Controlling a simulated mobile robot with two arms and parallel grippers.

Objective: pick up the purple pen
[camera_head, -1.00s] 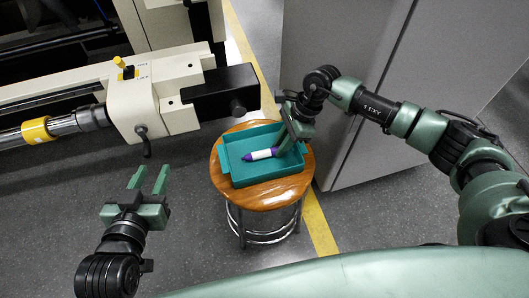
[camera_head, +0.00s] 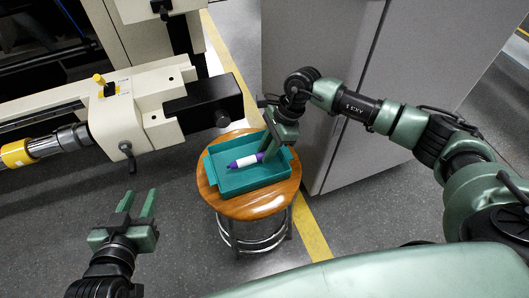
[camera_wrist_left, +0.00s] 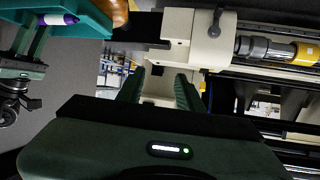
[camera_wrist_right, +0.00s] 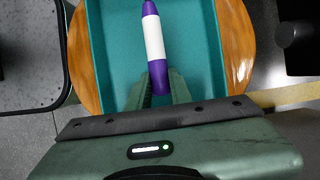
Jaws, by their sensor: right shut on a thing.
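The purple pen (camera_head: 245,160) has a white band around its middle and lies level over the floor of a teal tray (camera_head: 257,184). I cannot tell whether it touches the tray floor. My right gripper (camera_head: 264,154) reaches down into the tray and is shut on the pen's right end. In the right wrist view the pen (camera_wrist_right: 153,40) runs up the picture from between the fingers (camera_wrist_right: 159,88). My left gripper (camera_head: 137,206) is open and empty, over the floor to the left of the stool. The left wrist view shows the pen (camera_wrist_left: 58,19) at the top left.
The tray sits on a round wooden stool (camera_head: 254,208) with metal legs. A cream machine with a black block (camera_head: 205,104) stands close at the upper left. A grey cabinet (camera_head: 320,75) stands behind my right arm. Floor is clear around the stool's front.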

